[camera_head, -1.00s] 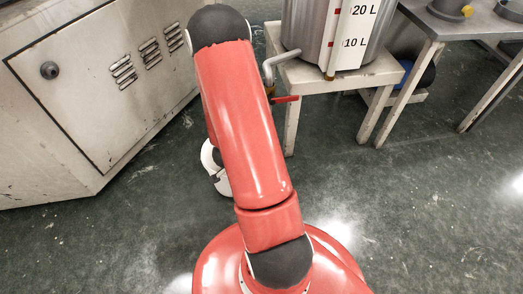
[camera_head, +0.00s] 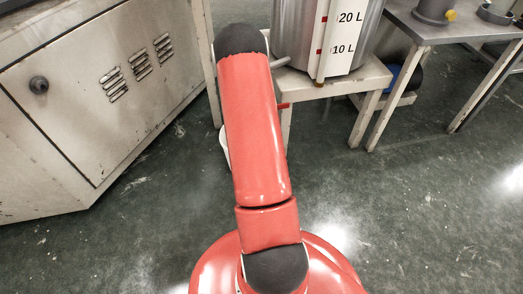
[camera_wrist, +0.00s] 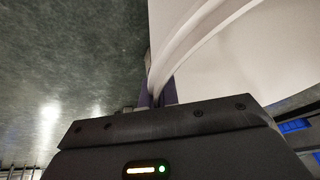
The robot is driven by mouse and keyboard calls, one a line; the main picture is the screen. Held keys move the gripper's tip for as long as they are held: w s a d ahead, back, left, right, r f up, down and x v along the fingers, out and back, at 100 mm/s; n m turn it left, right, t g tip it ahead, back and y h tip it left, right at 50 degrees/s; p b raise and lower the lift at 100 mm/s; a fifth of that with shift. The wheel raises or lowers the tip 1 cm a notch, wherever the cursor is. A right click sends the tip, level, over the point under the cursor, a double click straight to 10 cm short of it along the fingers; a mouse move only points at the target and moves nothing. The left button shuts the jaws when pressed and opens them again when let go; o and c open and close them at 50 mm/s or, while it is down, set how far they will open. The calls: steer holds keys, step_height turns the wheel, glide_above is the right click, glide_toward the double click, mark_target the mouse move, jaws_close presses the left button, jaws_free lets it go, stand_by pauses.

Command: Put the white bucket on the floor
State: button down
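The white bucket (camera_wrist: 275,55) fills the upper right of the wrist view, close to the camera. A curved white band of it runs down to my gripper (camera_wrist: 158,95). The short dark fingers stand close together with this white band between them, so the gripper looks shut on the bucket. Whether the band is rim or handle is unclear. In the head view a small white sliver (camera_head: 224,147), probably the bucket, shows left of my red arm. My arm hides the rest of it and the gripper there. The green-grey floor (camera_head: 150,215) is open to the left.
A steel vessel (camera_head: 296,35) with a 10 L and 20 L scale stands on a low pale table (camera_head: 358,78), with a pipe and red lever near my arm. A grey cabinet (camera_head: 75,120) stands left. A grey workbench (camera_head: 455,28) is at right. Floor at front right is clear.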

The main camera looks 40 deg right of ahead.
steer(key=shift+f, duration=0.15)
steer(key=c, duration=1.7)
jaws_free()
steer(key=shift+r, duration=0.2)
